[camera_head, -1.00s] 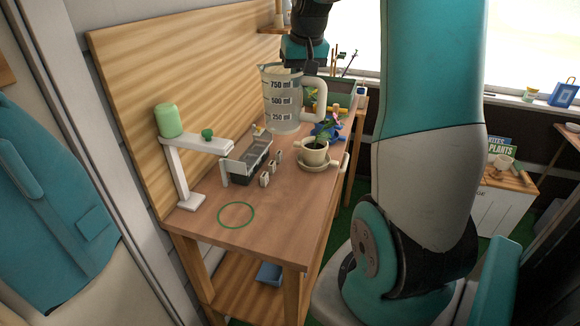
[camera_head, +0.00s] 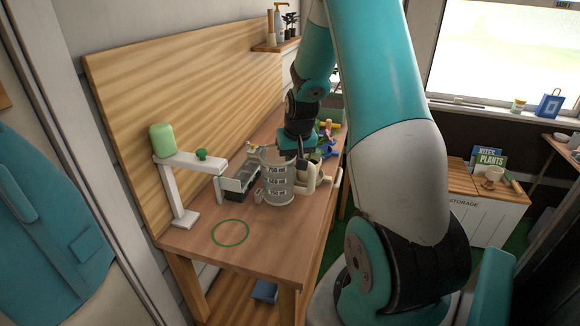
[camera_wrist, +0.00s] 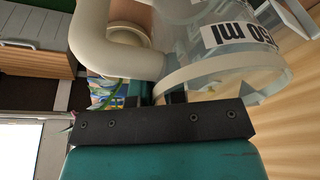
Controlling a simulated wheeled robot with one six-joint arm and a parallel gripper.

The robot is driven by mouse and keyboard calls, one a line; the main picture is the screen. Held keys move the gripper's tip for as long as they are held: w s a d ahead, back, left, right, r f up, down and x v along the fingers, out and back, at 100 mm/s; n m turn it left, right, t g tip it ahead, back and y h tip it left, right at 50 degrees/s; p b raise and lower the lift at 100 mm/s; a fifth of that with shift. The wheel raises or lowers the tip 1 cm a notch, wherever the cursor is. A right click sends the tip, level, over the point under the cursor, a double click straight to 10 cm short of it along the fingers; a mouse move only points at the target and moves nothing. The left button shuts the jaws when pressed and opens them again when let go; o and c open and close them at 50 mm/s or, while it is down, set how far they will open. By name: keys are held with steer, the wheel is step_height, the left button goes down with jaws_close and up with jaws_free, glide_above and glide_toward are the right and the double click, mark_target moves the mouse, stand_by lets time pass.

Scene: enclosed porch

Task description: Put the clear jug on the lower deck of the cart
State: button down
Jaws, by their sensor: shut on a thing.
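The clear jug (camera_head: 277,177), with dark volume marks and a pale handle, is over the right part of the wooden bench; I cannot tell whether its base touches the top. My gripper (camera_head: 297,157) is shut on it at the upper rim beside the handle. In the wrist view, the jug (camera_wrist: 225,60) fills the upper right, its handle curves at the left, and my gripper (camera_wrist: 160,97) sits at the rim. The jug looks about upright. I cannot make out the cart for certain; a wooden-topped stand (camera_head: 565,150) is cut off at the right edge.
The bench (camera_head: 250,260) bears a white stand with a green cylinder (camera_head: 163,140), a dark tray (camera_head: 245,180), a green ring mark (camera_head: 230,232) and colourful pieces (camera_head: 328,140). A blue box (camera_head: 264,292) is on its lower shelf. A storage box (camera_head: 487,214) stands right.

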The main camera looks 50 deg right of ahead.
steer(key=shift+f, duration=1.2)
steer(key=shift+f, duration=0.15)
steer(key=c, duration=1.2)
jaws_free()
